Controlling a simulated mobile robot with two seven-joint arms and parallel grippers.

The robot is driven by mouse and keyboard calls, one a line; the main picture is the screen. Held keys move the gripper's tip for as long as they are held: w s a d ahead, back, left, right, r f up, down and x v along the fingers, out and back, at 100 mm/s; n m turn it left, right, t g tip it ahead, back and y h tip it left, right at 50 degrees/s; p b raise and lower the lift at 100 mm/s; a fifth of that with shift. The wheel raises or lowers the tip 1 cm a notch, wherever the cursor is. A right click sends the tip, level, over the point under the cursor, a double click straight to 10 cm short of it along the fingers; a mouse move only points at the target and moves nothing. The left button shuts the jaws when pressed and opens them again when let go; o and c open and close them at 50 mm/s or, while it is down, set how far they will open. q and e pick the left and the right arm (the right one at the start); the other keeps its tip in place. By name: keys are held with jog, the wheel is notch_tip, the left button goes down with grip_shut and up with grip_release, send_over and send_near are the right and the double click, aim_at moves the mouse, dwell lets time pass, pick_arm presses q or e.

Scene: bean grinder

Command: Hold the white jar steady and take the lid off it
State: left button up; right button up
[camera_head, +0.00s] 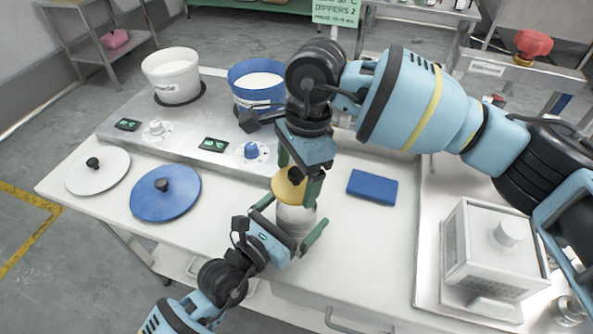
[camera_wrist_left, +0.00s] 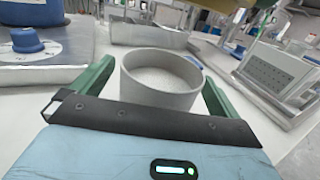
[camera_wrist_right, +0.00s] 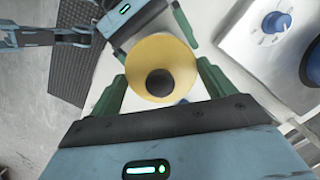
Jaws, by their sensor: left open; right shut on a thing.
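The white jar (camera_head: 296,217) stands on the white table near its front edge. In the left wrist view the jar (camera_wrist_left: 160,98) is open at the top, with pale content inside. My left gripper (camera_head: 289,221) is open, with its green fingers on either side of the jar and small gaps beside it. The yellow lid (camera_head: 288,188) with a dark knob is off the jar, above it. My right gripper (camera_head: 298,176) reaches down from above and is shut on the lid. The right wrist view shows the lid (camera_wrist_right: 160,55) between the green fingers, knob toward the camera.
Behind stand a white pot (camera_head: 173,82) and a blue pot (camera_head: 256,75) on a metal cooker. A white lid (camera_head: 98,178) and a blue lid (camera_head: 170,205) lie at left. A blue block (camera_head: 372,187) and a white boxy machine (camera_head: 492,245) are at right.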

pick_arm(q)
jog(key=b+v, duration=0.1)
jog(key=v, duration=0.9)
jog(key=shift+f, duration=0.15)
pick_arm(e)
notch_tip(320, 180, down, 2)
jog(key=shift+f, duration=0.1)
pick_arm(q)
jog(key=shift+v, duration=0.9)
pick_arm(e)
jog(key=shift+f, duration=0.15)
